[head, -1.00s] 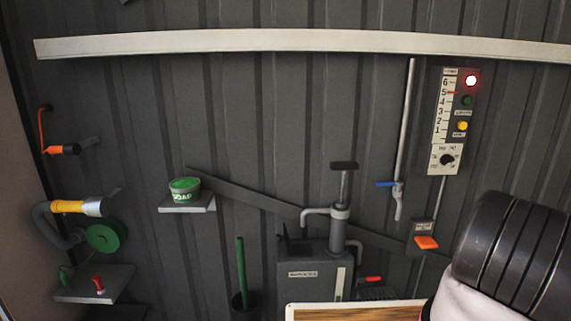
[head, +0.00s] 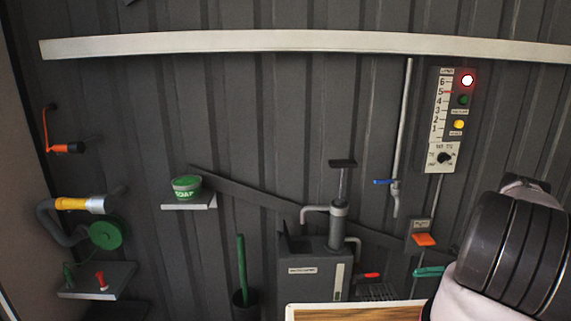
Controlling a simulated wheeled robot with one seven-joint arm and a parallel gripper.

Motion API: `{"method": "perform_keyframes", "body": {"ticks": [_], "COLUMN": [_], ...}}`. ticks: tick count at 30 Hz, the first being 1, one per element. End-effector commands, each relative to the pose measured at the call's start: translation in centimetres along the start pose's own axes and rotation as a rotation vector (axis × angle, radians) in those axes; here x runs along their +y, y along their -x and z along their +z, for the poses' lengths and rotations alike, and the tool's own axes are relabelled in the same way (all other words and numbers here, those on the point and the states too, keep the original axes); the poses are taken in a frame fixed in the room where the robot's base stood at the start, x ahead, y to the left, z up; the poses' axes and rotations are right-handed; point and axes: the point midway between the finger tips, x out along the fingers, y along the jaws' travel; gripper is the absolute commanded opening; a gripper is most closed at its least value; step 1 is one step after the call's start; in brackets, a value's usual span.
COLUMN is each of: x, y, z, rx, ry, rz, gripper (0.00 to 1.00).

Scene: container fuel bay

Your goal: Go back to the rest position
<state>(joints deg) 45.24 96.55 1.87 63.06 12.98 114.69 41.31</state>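My arm (head: 505,255) fills the lower right corner, with a black ringed joint and pale links. A small teal piece (head: 430,271) shows just left of the joint, against the wall. It may be the fingertips of my gripper, the rest hidden behind my arm. I cannot tell whether it is open, shut or holding anything.
An orange switch (head: 424,239) and a gauge panel (head: 449,118) with a lit red lamp are near my arm. A soap tub (head: 186,188) sits on a shelf.

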Motion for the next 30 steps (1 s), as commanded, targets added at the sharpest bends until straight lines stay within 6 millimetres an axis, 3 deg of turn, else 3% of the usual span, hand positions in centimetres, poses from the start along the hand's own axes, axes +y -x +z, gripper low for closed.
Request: {"method": "perform_keyframes", "body": {"ticks": [1, 6, 15, 22, 30], "x": [1.6, 7.4, 19.6, 29.8, 41.7], "y": [0.4, 0.7, -1.1, -3.5, -6.8], "z": [2.4, 9.0, 17.9, 21.8, 22.8], "rx": [0.047, 0.214, 0.504, 0.717, 0.956], "ry": [0.056, 0.254, 0.622, 0.913, 1.264], "rz": [-0.020, -0.085, -0.174, -0.225, -0.271], "gripper": [0.36, 0.36, 0.36, 0.36, 0.36]}}
